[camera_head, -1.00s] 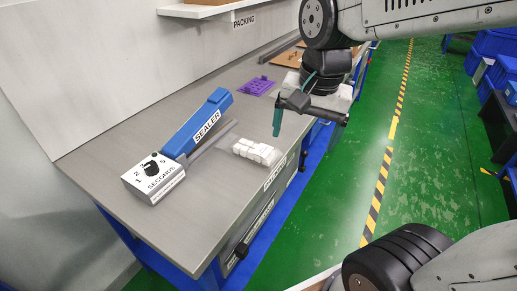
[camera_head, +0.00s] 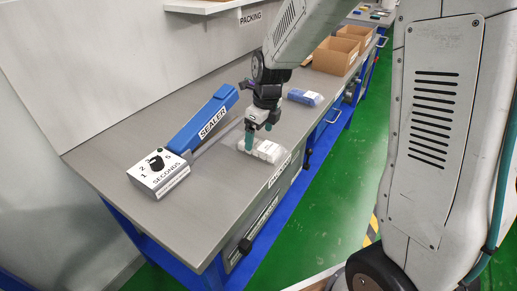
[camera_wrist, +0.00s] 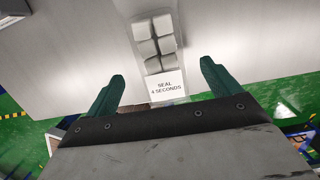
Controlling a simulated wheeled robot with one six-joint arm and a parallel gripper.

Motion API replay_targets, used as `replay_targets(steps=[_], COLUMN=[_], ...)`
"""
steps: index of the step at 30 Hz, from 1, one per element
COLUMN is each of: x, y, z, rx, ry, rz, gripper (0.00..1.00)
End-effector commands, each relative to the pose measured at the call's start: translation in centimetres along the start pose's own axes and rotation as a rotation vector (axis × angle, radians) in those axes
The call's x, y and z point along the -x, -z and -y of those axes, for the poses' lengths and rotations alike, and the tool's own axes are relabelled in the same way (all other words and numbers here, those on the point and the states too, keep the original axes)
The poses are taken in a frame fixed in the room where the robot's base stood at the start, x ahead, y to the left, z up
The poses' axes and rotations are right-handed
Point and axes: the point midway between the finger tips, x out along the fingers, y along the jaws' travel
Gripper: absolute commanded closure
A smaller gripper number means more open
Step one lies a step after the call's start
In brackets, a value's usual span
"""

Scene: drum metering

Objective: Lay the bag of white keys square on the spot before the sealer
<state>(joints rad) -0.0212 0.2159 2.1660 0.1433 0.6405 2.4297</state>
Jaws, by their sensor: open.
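The bag of white keys (camera_head: 268,151) lies on the grey bench, right of the sealer and close to the bench's front edge. Its keys (camera_wrist: 154,42) show in the wrist view as two columns of white blocks. The sealer (camera_head: 205,119) has a long blue arm and a white dial box (camera_head: 158,173). My gripper (camera_head: 249,139) points down at the bag. In the wrist view my gripper (camera_wrist: 162,69) is open, with one green finger to each side of the bag's line. Contact with the bag cannot be told. No marked spot is visible.
A white label (camera_wrist: 166,87) reading "SEAL 4 SECONDS" shows below the keys in the wrist view. A blue packet (camera_head: 304,97) lies farther along the bench. Cardboard boxes (camera_head: 335,57) stand beyond it. A shelf (camera_head: 205,8) marked PACKING is above.

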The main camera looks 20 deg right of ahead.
Motion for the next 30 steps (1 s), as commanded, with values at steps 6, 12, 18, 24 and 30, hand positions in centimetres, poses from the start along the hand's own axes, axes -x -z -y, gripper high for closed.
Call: replay_targets(steps=[6, 12, 18, 24, 30], x=[-3.3, -5.0, -5.0, -5.0, -5.0], y=[0.5, 0.4, 0.4, 0.4, 0.4], z=[0.0, 0.0, 0.1, 0.1, 0.1], rx=[0.003, 0.002, 0.002, 0.003, 0.003], ry=[-0.002, 0.0, 0.0, 0.0, 0.0], rz=[-0.004, -0.001, 0.0, 0.0, 0.0], gripper=[0.11, 0.11, 0.11, 0.61, 0.69])
